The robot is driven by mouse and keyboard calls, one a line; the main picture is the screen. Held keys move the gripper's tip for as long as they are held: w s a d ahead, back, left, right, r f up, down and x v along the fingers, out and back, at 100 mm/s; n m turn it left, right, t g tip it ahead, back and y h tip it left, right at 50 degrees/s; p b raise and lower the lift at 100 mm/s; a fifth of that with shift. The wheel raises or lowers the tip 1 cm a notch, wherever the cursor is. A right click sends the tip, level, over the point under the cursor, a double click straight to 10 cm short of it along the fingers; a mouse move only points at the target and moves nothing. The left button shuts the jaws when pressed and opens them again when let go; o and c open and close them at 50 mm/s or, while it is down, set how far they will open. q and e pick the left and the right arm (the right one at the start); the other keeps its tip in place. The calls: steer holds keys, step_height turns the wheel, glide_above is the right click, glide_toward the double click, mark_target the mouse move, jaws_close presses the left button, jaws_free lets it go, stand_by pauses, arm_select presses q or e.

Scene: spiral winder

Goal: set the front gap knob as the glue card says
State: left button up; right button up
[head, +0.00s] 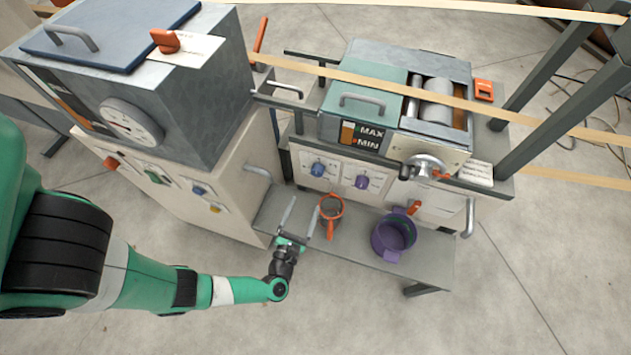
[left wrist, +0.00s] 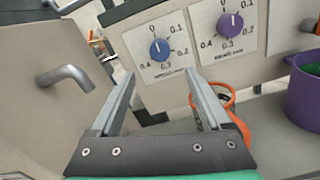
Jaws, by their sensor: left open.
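Two gap-type dials sit on the front of the glue unit, numbered 0 to 0.4. The blue knob (head: 318,169) is on the left, and its white mark points about at 0 in the left wrist view (left wrist: 159,49). The purple knob (head: 361,181) is to its right; its mark in the left wrist view (left wrist: 230,24) points up, seemingly between 0 and 0.1. The labels under them are too blurred to read. A white card (head: 476,172) with small unreadable text lies at the unit's right. My left gripper (head: 304,203) is open and empty, below and short of the blue knob.
An orange ring-shaped tool (head: 331,209) and a purple pot (head: 394,236) stand on the grey shelf (head: 352,249) below the dials. A large cabinet (head: 215,190) with a bent handle (left wrist: 64,75) is at left. Tan strips cross above the unit.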

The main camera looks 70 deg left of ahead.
mark_target(316, 174)
arm_select(q)
steer(key=b+x, duration=0.2)
steer(key=x, duration=0.9)
steer(key=shift+w+a+b, duration=0.2)
steer(key=shift+a+b, duration=0.05)
steer(key=shift+b, duration=0.05)
jaws_close()
